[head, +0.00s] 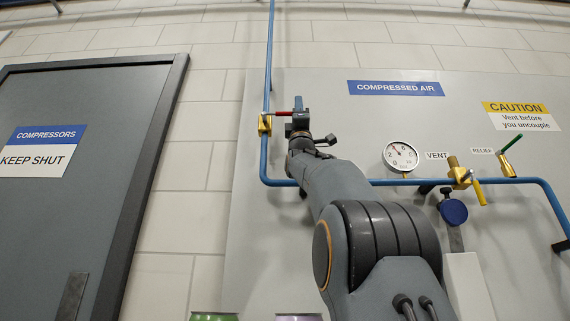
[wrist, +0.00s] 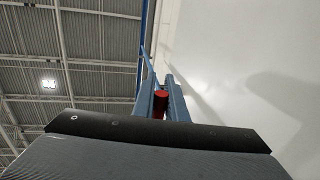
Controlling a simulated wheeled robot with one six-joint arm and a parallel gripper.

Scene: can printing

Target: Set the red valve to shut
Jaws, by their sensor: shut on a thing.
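The red valve has a brass body (head: 265,125) on the vertical blue pipe at the wall panel's left edge. Its red lever (head: 282,114) points right, about level, across the line of the pipe. My gripper (head: 298,110) is at the lever's right end and is shut on it. In the wrist view the red lever (wrist: 159,104) shows as a red end between my two blue-grey fingers (wrist: 162,97). The gripper hides the lever's tip in the head view.
Right of my arm are a round gauge (head: 400,156), a yellow-handled vent valve (head: 466,178) and a green-handled relief valve (head: 508,152) on the panel (head: 320,88). A grey door (head: 95,110) stands left. Can tops (head: 214,317) show at the bottom edge.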

